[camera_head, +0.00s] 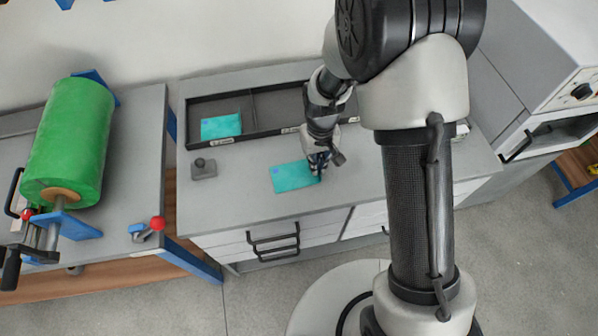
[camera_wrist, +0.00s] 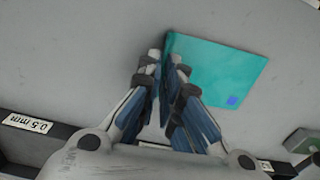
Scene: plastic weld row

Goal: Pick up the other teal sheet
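A flat teal sheet (camera_head: 291,178) with a small blue mark lies on or very close to the grey worktop, left of my gripper (camera_head: 319,165). In the wrist view the sheet (camera_wrist: 222,72) is to the right of my fingertips (camera_wrist: 165,62). The fingers are drawn close together, with the sheet's near edge between them. They look shut on that edge; the exact contact is partly hidden by the fingers. Another teal sheet (camera_head: 221,126) lies in the left compartment of the dark tray (camera_head: 262,146) at the back of the worktop.
A small grey block with a knob (camera_head: 203,168) stands on the worktop left of the sheet. A green roll (camera_head: 70,143) is on the bench at left. A grey machine (camera_head: 570,95) stands at right. The worktop's front left is clear.

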